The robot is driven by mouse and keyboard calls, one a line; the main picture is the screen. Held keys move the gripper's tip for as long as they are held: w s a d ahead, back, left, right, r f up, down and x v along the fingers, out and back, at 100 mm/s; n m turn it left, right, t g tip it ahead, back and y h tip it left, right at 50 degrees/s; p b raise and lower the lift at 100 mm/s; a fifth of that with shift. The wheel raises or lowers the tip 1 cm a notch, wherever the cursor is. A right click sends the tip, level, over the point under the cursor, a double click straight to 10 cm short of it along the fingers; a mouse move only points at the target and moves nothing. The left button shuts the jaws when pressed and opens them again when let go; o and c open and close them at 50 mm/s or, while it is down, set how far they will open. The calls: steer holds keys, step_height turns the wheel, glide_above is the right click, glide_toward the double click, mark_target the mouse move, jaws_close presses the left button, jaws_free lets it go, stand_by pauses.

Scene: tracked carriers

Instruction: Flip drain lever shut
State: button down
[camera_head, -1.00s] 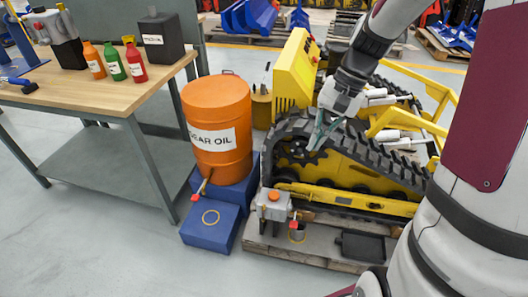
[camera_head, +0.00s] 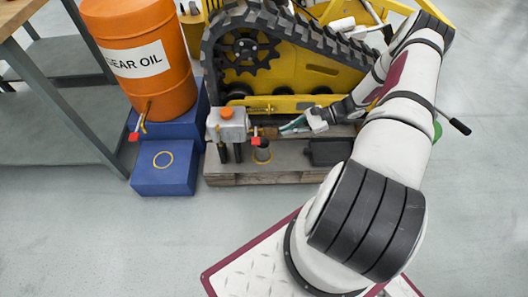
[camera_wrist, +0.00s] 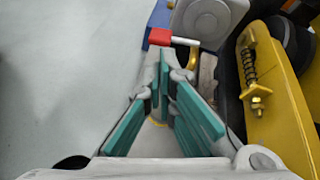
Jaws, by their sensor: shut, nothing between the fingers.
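A grey metal box (camera_head: 226,126) with an orange knob on top stands on the pallet's left end. A small lever with a red tip (camera_head: 256,132) sticks out at its right side, above a small cup (camera_head: 262,152). My gripper (camera_head: 284,127) is just right of the lever, its teal fingers shut and pointing left towards it. In the wrist view the shut fingertips (camera_wrist: 165,56) lie just short of the red tip (camera_wrist: 160,36) on its pale rod. The grey box (camera_wrist: 208,22) is beyond. I cannot tell whether fingers and lever touch.
The yellow tracked carrier (camera_head: 300,75) stands behind the pallet (camera_head: 270,180). A black tray (camera_head: 328,152) lies right of the cup. The orange gear oil barrel (camera_head: 145,60), with its own red-handled tap (camera_head: 134,136), stands left on blue blocks (camera_head: 165,178). Floor in front is clear.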

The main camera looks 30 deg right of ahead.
mark_target(256, 135)
step_height(256, 135, down, 8)
steer(key=s+m+t+b, duration=0.1)
steer(key=m+t+b, duration=0.1)
steer(key=b+x, duration=0.3)
steer(key=x, duration=0.6)
steer(key=shift+s+a+r+b, duration=0.1)
steer(key=shift+a+r+b, duration=0.1)
steer(key=shift+r, duration=0.4)
steer(key=shift+a+r+b, duration=0.1)
steer(key=shift+r+b, duration=0.1)
steer(key=shift+r, duration=0.45)
steer(key=shift+s+a+r+b, duration=0.1)
steer(key=shift+a+r+b, duration=0.1)
steer(key=shift+r, duration=0.4)
steer(key=shift+r+m, duration=0.1)
steer(key=shift+m, duration=0.2)
